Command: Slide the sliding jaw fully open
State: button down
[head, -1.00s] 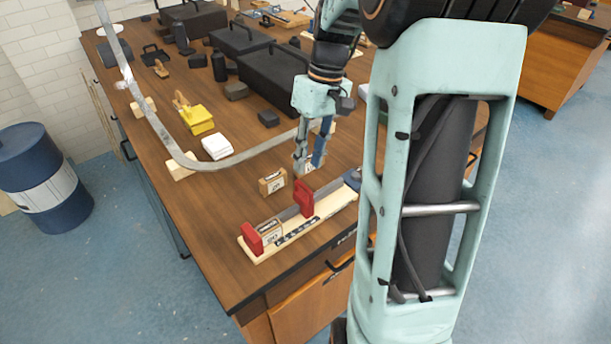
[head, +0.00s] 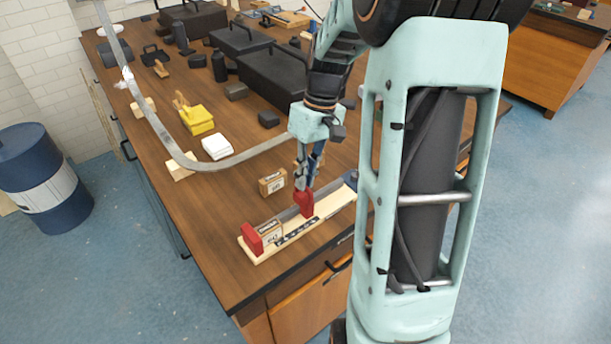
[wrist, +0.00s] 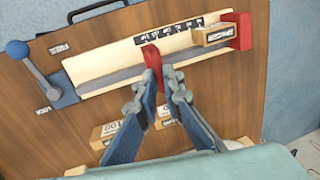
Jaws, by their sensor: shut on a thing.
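The red sliding jaw (head: 306,206) stands upright partway along the grey rail of a pale wooden clamp base (head: 254,257). It also shows in the wrist view (wrist: 152,58). My gripper (head: 307,183) reaches down from above and is shut on the top of this jaw, one finger on each side in the wrist view (wrist: 161,82). The red fixed jaw (head: 252,239) is at the near left end, with a small labelled wooden block (head: 272,234) beside it. A wide gap separates that block from the sliding jaw.
A blue lever with a ball knob (wrist: 18,50) sits at the clamp's other end, between labels FREE (wrist: 59,48) and LOCK (wrist: 43,110). A loose labelled wooden block (head: 272,183) stands behind the clamp. A curved metal strip (head: 215,163) and black cases (head: 285,84) lie farther back.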

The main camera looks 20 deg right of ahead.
jog(key=shift+d, duration=0.1)
jog(key=shift+w+d, duration=0.1)
jog(key=shift+d, duration=0.2)
jog(key=c, duration=2)
grip_release()
jog(key=shift+c, duration=0.2)
notch_tip(320, 180, up, 12)
jog(key=d, duration=0.2)
jog(key=shift+w+d+f, duration=0.15)
jog(key=shift+w, duration=0.1)
